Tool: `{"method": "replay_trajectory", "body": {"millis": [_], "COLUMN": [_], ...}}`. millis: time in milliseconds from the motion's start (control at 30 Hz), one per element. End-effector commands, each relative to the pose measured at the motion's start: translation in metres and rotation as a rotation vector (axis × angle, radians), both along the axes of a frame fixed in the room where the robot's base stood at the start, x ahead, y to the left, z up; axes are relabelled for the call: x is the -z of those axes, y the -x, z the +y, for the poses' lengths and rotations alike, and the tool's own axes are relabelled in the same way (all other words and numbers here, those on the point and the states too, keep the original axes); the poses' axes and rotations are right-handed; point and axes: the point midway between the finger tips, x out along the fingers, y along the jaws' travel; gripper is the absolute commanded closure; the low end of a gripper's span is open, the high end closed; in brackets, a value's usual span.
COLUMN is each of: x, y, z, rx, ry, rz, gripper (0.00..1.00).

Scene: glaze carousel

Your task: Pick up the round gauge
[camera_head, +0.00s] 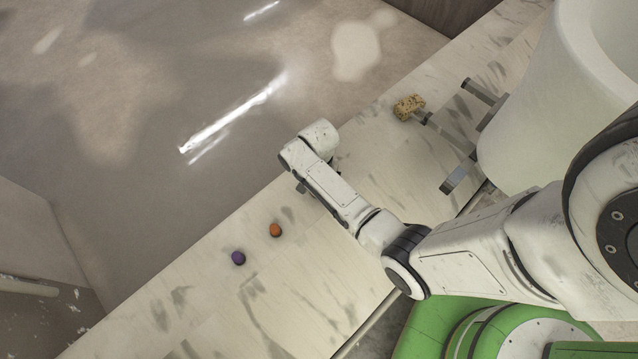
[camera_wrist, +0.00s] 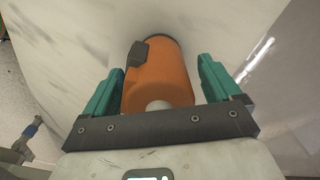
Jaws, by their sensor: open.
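An orange, round-bodied thing (camera_wrist: 165,75) with a dark rim and a dark block on its side shows in the wrist view. I take it for the round gauge, but no dial face shows. My gripper (camera_wrist: 160,68) is open, with one green finger on each side of it. Pale surface shows between the right finger and the orange body; the left finger is close to the dark block. I cannot tell whether it touches. In the head view my arm hides the gripper and the orange thing.
A small orange ball (camera_head: 275,230) and a purple ball (camera_head: 238,258) lie on the pale bench (camera_head: 215,290). A speckled tan lump (camera_head: 408,107) sits by the grey arms of a stand (camera_head: 456,135). A big white vessel (camera_head: 535,130) stands at the upper right.

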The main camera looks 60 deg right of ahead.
Motion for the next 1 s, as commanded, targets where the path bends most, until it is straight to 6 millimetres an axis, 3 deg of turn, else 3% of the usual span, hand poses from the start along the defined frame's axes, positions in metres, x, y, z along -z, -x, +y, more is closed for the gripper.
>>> {"method": "replay_trajectory", "body": {"millis": [200, 800, 1000], "x": [0.0005, 0.0005, 0.0001], "y": [0.0000, 0.0004, 0.0002], "z": [-0.0001, 0.0000, -0.0001], "rx": [0.000, 0.000, 0.000], "ry": [0.000, 0.000, 0.000], "rz": [0.000, 0.001, 0.000], "gripper": [0.09, 0.65, 0.66]}}
